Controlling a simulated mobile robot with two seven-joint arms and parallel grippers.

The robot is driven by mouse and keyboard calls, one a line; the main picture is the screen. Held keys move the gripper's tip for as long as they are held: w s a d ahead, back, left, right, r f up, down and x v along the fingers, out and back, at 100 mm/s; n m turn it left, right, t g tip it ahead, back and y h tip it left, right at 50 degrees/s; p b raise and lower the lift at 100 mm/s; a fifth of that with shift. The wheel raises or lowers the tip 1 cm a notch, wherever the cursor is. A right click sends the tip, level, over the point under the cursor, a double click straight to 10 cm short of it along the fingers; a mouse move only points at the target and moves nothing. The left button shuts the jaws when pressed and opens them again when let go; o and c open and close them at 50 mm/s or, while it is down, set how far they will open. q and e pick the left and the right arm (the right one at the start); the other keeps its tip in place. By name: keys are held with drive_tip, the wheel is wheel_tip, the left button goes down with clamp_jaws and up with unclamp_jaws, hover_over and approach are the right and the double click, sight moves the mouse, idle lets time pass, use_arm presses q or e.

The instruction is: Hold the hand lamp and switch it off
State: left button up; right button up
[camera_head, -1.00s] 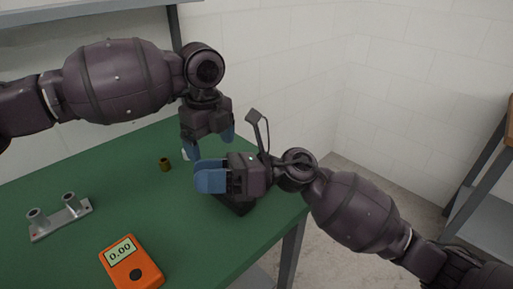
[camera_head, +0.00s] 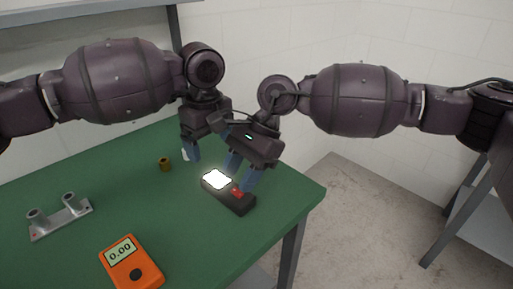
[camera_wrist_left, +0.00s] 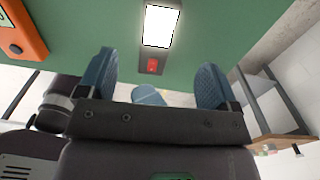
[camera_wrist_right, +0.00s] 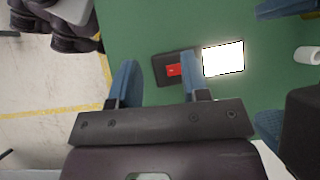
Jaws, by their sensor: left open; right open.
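The hand lamp (camera_head: 229,196) lies on the green table, a black body with a lit white panel (camera_head: 216,179) and a red switch (camera_head: 238,191) at its right end. My right gripper (camera_head: 241,172) is open and points down over the switch end. In the right wrist view one finger overlaps the lamp (camera_wrist_right: 160,80) beside the switch and the other is off its end; I cannot tell whether they touch. My left gripper (camera_head: 189,152) is open, behind and left of the lamp. In the left wrist view the lit panel (camera_wrist_left: 160,26) is beyond its fingertips.
An orange meter (camera_head: 131,262) reading 0.00 and a grey bracket with two posts (camera_head: 60,218) are on the left part of the table. A small brass cylinder (camera_head: 165,164) stands near the left gripper. A white cylinder (camera_wrist_right: 308,56) shows in the right wrist view. The table's right edge is close.

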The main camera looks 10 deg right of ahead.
sight(215, 178)
use_arm(q)
wheel_tip(215, 178, down, 11)
drive_tip(key=shift+r, duration=0.1)
use_arm(e)
drive_tip(key=w+d+r+h, duration=0.1)
drive_tip(key=w+d+r+n+t+h, duration=0.1)
drive_tip(key=w+d+r, duration=0.1)
drive_tip(key=shift+d+r+t, duration=0.1)
drive_tip(key=shift+d+t, duration=0.2)
idle(0.3)
use_arm(q)
drive_tip(key=c, duration=1.1)
